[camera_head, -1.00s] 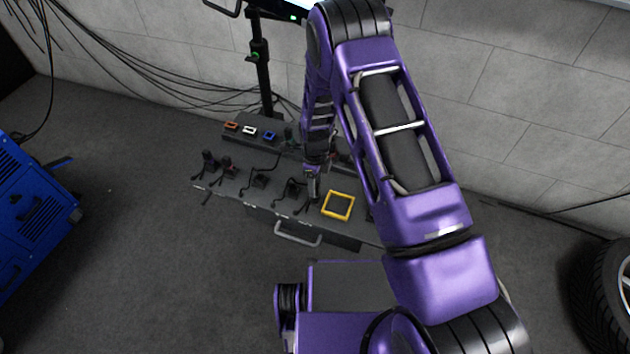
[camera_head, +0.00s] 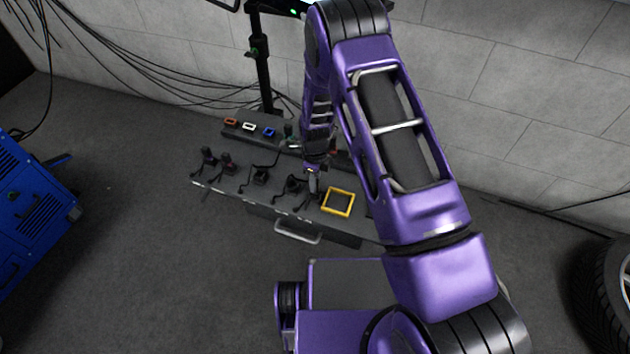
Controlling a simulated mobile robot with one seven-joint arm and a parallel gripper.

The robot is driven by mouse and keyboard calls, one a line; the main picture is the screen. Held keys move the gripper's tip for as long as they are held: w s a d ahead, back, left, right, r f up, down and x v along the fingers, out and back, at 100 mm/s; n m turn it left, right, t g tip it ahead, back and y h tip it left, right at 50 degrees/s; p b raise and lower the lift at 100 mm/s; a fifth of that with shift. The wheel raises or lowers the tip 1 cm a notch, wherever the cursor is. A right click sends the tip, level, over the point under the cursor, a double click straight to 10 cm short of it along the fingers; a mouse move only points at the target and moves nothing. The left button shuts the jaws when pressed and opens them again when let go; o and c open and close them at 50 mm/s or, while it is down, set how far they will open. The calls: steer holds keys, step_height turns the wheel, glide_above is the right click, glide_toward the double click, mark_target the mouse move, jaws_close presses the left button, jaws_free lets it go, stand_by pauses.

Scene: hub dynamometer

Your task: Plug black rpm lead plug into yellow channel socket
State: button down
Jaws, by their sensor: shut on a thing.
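My gripper (camera_head: 313,180) is low over the right half of the dark bench, just left of a yellow square frame. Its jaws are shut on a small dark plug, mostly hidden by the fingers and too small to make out. Several black leads with plugs stand in a row on the bench, one of them (camera_head: 293,185) close to the left of my gripper. A yellow channel socket cannot be made out there; my arm hides part of the strip.
The yellow square frame (camera_head: 325,203) lies flat on the bench (camera_head: 232,190). A handle (camera_head: 297,236) juts from the bench front. A black stand (camera_head: 264,75) and cables are behind. A blue cabinet (camera_head: 35,215) is at left, a tyre (camera_head: 595,290) at right.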

steer(key=shift+r, duration=0.1)
steer(key=shift+r+p, duration=1.9)
steer(key=shift+r, duration=1.45)
steer(key=w+d+b, duration=0.2)
steer(key=w+b, duration=0.1)
steer(key=w, duration=0.4)
steer(key=shift+w+d+b, duration=0.15)
steer(key=shift+d+b, duration=0.2)
steer(key=shift+a, duration=0.1)
steer(key=w+a, duration=0.2)
steer(key=a, duration=0.5)
steer(key=shift+w, duration=0.3)
